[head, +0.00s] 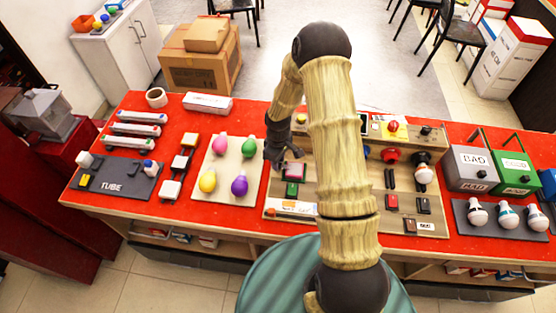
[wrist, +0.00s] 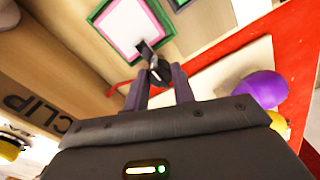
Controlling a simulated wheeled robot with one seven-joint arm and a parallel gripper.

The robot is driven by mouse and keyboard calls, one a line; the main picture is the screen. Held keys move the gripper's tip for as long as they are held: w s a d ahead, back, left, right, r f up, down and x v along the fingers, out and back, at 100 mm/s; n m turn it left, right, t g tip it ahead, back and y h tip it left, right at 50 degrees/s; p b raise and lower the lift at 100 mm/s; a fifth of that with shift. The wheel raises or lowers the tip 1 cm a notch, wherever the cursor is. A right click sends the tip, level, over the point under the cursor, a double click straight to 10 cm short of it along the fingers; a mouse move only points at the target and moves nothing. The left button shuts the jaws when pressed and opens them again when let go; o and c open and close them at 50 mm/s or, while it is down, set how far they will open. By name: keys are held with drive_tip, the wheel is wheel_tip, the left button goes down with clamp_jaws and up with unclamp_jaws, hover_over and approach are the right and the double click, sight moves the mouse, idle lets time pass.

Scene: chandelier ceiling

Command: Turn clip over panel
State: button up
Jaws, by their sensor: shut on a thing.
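My gripper (wrist: 160,74) is shut on a small dark clip (wrist: 155,63) between its two fingers. The clip is at the edge of a panel (wrist: 130,27) with a white and pink face and a green frame, and its upper end overlaps the frame's corner. I cannot tell whether it presses on the panel. In the head view my gripper (head: 277,158) is at the left edge of the wooden board, beside the panel (head: 293,171). The clip is too small to make out there.
The wooden board (head: 345,205) carries several switches and buttons, partly hidden by my arm. A pale board (head: 214,189) with several coloured bulbs lies just left of my gripper. Grey and green boxes (head: 472,168) stand at the right of the red table (head: 245,112).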

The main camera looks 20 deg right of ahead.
drive_tip(key=shift+w+r, duration=0.1)
idle(0.3)
drive_tip(key=o, duration=1)
wheel_tip(320, 180, up, 17)
drive_tip(key=b, duration=0.2)
drive_tip(key=shift+r, duration=0.15)
